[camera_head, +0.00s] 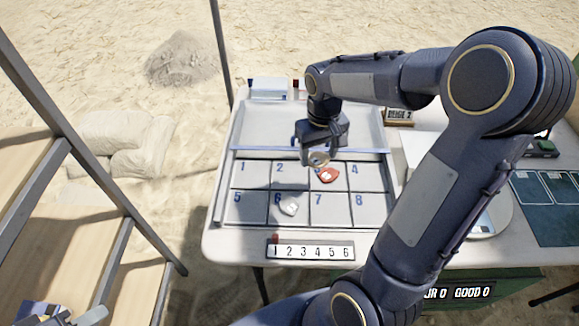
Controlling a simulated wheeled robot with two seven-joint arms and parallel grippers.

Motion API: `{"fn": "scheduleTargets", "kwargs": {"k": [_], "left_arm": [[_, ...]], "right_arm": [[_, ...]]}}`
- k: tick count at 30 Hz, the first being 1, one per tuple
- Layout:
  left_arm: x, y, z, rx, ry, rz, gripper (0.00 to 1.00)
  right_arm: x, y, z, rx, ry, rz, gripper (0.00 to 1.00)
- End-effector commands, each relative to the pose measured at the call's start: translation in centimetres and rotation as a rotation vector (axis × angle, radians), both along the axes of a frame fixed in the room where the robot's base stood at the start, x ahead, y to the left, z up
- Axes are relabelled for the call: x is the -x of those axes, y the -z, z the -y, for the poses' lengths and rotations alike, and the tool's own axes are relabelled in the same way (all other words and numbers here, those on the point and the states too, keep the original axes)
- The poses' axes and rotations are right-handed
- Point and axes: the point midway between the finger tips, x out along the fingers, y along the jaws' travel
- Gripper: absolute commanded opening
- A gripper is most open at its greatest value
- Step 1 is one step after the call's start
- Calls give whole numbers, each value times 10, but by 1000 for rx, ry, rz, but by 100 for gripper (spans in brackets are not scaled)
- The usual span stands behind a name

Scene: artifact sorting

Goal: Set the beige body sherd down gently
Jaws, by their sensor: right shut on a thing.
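My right gripper (318,157) reaches in from the right and points down over the back edge of the numbered grid (245,205). It is shut on the small beige body sherd (318,160), which shows between its fingers above the line between cells 2 and 3. The gap between sherd and grid is hard to judge. A red-orange sherd (329,176) with a white mark lies in cell 3. A pale grey sherd (289,207) lies in cell 6. Part of my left gripper (62,316) shows at the bottom left corner; its fingers are unclear.
A pale tray (262,125) lies behind the grid. A strip numbered 1 to 6 (310,250) with a red marker lies in front. Cells 1, 4, 5, 7 and 8 look empty.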

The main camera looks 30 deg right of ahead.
Motion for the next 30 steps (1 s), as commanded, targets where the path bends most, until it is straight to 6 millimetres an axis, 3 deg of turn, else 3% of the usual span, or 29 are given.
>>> {"fn": "scheduleTargets", "kwargs": {"k": [3,7,12,19,25,30], "left_arm": [[0,-2,0,0,0,0,36],[0,1,0,0,0,0,36],[0,1,0,0,0,0,36],[0,1,0,0,0,0,36],[0,4,0,0,0,0,36],[0,3,0,0,0,0,36]], "right_arm": [[-26,14,-17,-1,-5,-4,37],[-43,41,-27,0,-2,-5,37],[-58,61,-36,0,-1,0,37],[-67,74,-42,0,-1,-1,37],[-66,102,-41,0,1,-1,37],[-66,102,-41,0,1,2,37]]}}
